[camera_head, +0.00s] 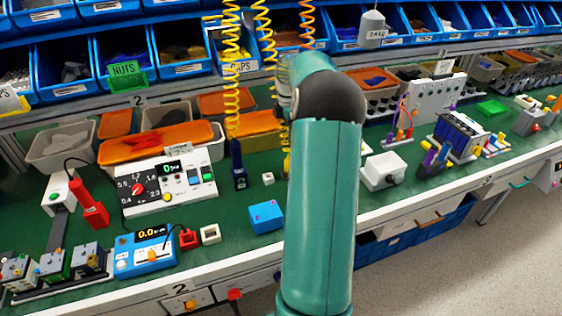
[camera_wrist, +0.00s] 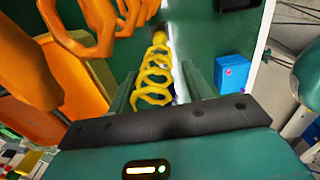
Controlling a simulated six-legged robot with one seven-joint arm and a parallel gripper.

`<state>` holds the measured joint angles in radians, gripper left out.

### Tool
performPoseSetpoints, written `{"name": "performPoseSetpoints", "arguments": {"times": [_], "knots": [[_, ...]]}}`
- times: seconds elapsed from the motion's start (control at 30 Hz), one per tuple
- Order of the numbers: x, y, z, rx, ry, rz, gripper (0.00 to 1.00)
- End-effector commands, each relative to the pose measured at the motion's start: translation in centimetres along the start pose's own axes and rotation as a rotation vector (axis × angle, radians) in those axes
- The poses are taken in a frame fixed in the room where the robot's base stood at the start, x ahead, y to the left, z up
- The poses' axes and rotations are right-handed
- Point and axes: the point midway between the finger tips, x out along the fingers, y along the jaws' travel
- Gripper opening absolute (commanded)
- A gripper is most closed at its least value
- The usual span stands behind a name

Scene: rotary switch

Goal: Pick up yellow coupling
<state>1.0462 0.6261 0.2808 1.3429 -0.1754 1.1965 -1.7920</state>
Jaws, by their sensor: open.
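A yellow coiled hose (camera_wrist: 153,78) runs between the two fingers of my gripper (camera_wrist: 158,88) in the wrist view. The fingers are apart, with green bench showing around the coil. In the head view, yellow coils (camera_head: 231,70) hang down left of my arm, and a short yellow stretch (camera_head: 286,150) shows beside my arm. My gripper is mostly hidden behind my arm there.
Large orange coils (camera_wrist: 85,25) fill the wrist view's upper left, close to my gripper. A blue box (camera_head: 266,216) stands on the green bench and also shows in the wrist view (camera_wrist: 233,72). A control panel (camera_head: 158,188) stands left. Bench space around the box is partly clear.

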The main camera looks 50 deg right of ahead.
Motion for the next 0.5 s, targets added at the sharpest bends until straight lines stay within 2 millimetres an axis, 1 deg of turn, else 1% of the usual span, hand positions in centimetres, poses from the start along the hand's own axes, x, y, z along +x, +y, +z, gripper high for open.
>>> {"name": "performPoseSetpoints", "arguments": {"times": [0.07,0.17,0.4,0.5], "knots": [[0.5,-0.2,0.4,0.001,0.001,-0.002,0.50],[1.7,-0.5,0.5,0.004,0.001,-0.004,0.50],[6.3,-0.7,0.6,0.009,0.002,-0.004,0.50],[7.8,-0.7,0.6,0.008,0.002,-0.003,0.50]]}}
